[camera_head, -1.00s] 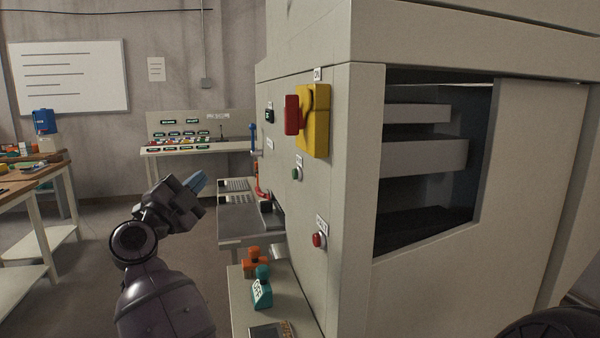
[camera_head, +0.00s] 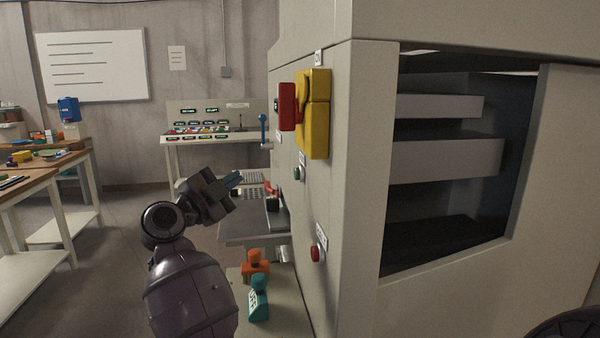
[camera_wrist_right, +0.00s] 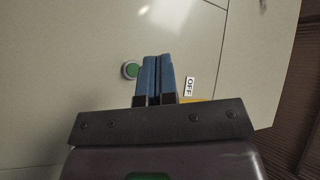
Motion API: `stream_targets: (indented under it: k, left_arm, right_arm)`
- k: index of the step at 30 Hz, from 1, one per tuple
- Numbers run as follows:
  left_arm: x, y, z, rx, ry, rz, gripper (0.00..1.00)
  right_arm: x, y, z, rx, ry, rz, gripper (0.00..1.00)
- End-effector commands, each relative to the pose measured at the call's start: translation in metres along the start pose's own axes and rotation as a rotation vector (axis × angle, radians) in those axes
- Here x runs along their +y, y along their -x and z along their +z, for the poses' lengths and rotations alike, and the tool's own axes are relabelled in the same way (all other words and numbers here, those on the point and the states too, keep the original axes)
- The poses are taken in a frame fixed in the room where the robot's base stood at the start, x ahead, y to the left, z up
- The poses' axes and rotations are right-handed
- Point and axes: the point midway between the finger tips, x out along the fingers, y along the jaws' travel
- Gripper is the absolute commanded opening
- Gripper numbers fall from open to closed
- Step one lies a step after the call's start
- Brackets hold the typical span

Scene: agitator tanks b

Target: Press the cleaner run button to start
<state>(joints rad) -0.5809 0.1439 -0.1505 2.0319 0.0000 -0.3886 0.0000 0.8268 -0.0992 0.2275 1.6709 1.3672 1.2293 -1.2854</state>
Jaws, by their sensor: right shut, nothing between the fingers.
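The cleaner is a large beige cabinet (camera_head: 330,210). A green button (camera_head: 297,173) sits on its narrow panel, below a yellow and red rotary switch (camera_head: 314,115). A red button (camera_head: 316,254) with a label sits lower down. My right gripper (camera_head: 236,180) is shut and empty, left of the panel and apart from the green button. In the right wrist view, the shut blue fingers (camera_wrist_right: 158,58) point toward the panel, with the green button (camera_wrist_right: 131,70) just left of the tips. My left gripper is not in view.
An orange stamp-like object (camera_head: 255,265) and a teal one (camera_head: 258,298) stand on a low shelf below the panel. A metal bench (camera_head: 250,228) is behind my gripper. A wooden table (camera_head: 30,180) stands at left, with open floor between.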

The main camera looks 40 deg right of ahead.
Motion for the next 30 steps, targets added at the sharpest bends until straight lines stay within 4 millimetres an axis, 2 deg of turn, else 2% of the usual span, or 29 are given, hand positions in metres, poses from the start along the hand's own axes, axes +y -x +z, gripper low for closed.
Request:
stream_targets:
  k: [14, 30]
  left_arm:
    - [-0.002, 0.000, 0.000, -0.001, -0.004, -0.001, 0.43]
    - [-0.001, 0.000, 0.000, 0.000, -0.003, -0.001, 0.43]
  right_arm:
    - [0.002, -0.002, -0.001, 0.001, 0.001, 0.001, 0.00]
    - [0.030, -0.042, -0.030, 0.003, 0.002, 0.001, 0.00]
